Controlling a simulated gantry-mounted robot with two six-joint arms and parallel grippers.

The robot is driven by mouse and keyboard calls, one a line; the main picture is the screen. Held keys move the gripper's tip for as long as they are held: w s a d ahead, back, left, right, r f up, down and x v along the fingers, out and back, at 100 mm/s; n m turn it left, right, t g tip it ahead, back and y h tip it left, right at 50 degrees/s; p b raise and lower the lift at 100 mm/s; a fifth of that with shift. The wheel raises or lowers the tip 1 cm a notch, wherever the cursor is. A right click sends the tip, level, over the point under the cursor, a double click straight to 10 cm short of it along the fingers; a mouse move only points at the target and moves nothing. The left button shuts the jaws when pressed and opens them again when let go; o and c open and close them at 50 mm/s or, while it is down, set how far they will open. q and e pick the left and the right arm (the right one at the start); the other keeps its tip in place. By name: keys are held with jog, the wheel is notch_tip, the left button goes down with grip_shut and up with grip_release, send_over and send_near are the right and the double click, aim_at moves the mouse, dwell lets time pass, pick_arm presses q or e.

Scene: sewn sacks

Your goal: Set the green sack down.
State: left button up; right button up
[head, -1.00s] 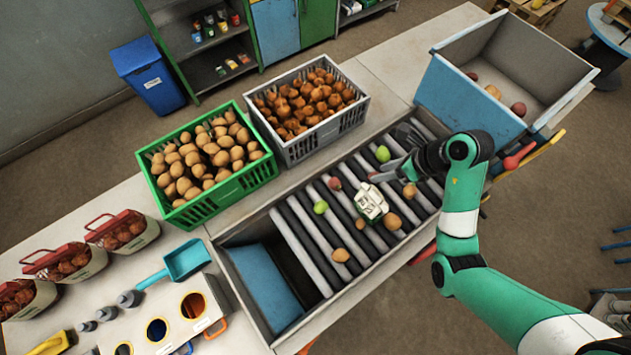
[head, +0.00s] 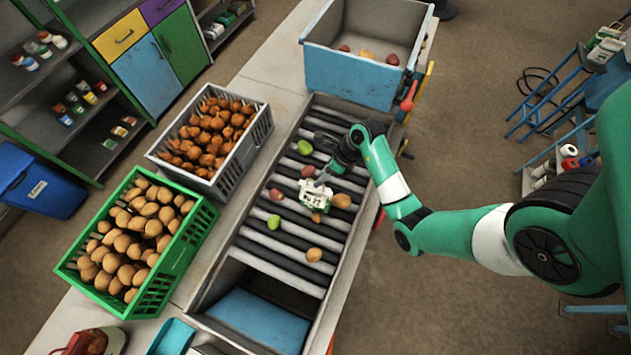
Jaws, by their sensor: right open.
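Whether the fingers touch the sack is too small to tell. Part of the sack's far side is hidden by the gripper. My left gripper is not in view.
Loose green, red and brown produce lies around the sack, including a potato (head: 342,200) at its right. A blue bin (head: 345,82) stands at the conveyor's far end. A green crate (head: 172,262) and a grey crate (head: 235,170) stand at left. The near rollers are mostly clear.

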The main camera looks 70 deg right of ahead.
send_over(315, 194)
jog(key=d, duration=0.1)
notch_tip(315, 194, down, 5)
jog(key=shift+w+r, duration=0.1)
jog(key=shift+r, duration=0.05)
grip_shut()
jog(key=shift+r, duration=0.1)
dwell(1.1)
